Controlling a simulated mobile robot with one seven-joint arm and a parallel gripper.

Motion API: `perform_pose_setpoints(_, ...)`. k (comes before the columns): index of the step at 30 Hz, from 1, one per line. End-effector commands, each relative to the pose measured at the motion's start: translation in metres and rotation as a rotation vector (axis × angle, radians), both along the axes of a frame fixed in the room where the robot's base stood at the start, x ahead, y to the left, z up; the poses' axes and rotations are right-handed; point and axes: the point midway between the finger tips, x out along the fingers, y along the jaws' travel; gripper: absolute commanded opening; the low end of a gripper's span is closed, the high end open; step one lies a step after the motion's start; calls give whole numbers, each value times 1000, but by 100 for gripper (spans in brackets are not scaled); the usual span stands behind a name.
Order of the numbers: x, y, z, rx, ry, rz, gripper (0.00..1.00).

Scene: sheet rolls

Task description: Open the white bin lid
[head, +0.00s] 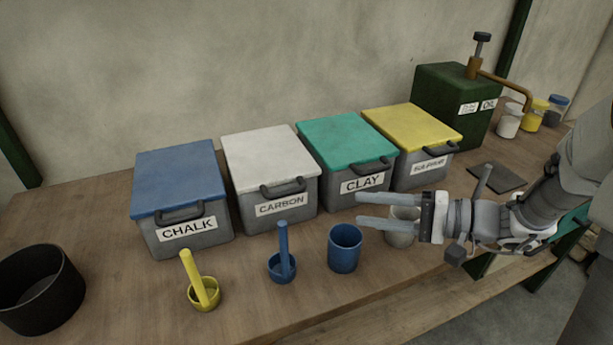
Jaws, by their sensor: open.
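The white bin lid (270,158) lies flat and shut on the grey bin labelled CARBON (285,206). A dark handle (283,187) sits at its front edge. This bin stands between the blue-lidded CHALK bin and the green-lidded CLAY bin. My gripper (358,209) is to the right of the white-lidded bin, in front of the CLAY bin in the picture. Its two fingers point left and are apart with nothing between them. It is clear of the white lid and its handle.
A blue lid (178,177), green lid (345,140) and yellow lid (411,127) are shut. A black pot (40,290) stands left.

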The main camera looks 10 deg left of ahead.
Motion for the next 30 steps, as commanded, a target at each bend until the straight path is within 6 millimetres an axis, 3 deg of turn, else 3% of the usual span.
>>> perform_pose_setpoints(4, 9, -3, -6, 31, -10, -28, 47)
perform_pose_setpoints(8, 11, 6, -7, 35, -11, -29, 47)
perform_pose_setpoints(30, 42, 147, -28, 32, -9, -26, 47)
